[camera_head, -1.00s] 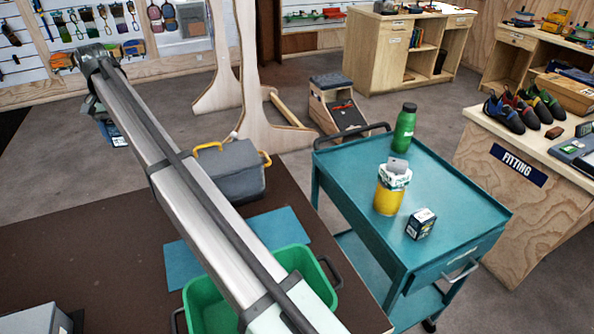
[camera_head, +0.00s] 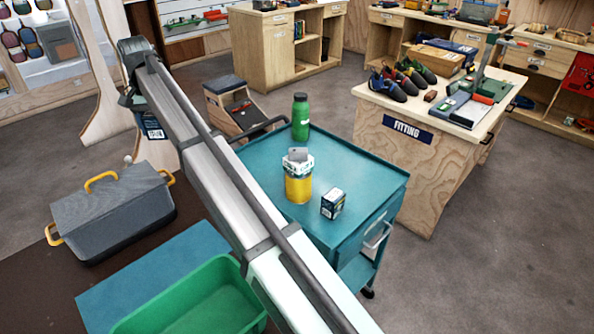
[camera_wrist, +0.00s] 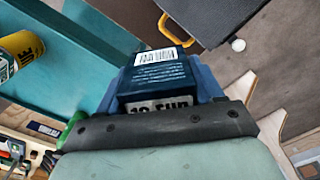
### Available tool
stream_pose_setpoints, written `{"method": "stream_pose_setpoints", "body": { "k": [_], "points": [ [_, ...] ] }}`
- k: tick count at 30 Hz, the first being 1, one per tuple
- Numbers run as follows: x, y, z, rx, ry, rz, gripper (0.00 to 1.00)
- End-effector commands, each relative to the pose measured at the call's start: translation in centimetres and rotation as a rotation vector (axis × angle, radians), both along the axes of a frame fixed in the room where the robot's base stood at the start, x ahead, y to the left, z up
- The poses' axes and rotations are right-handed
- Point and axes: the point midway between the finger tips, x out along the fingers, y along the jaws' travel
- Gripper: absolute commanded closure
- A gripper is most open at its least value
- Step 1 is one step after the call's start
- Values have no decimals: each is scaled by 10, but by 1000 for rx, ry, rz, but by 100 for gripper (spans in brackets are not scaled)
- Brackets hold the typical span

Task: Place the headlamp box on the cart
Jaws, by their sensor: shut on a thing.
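My gripper (camera_wrist: 155,125) is shut on the headlamp box (camera_wrist: 158,82), a dark blue box with a white barcode label. The box also shows in the head view (camera_head: 152,126), hanging at the far end of my arm, above floor level and apart from the cart. My arm hides most of the gripper there. The teal cart (camera_head: 254,160) stands right of my arm. The cart's near left side is hidden behind my arm.
A grey case with yellow handles (camera_head: 112,213), a blue mat (camera_head: 150,275) and a green bin (camera_head: 195,300) lie left of my arm. The fitting counter (camera_head: 430,160) stands behind the cart. The cart top has free room at its right and back.

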Motion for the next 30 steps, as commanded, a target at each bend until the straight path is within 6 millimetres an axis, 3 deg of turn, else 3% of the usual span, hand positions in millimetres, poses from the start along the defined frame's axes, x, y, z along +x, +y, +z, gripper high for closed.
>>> {"method": "stream_pose_setpoints", "body": {
  "k": [1, 15, 30],
  "points": [
    [7, -24, 0, 0, 0, -31, 68],
    [54, -205, -1, 0, 0, -289, 68],
    [56, -392, -3, 0, 0, -565, 68]
  ]
}}
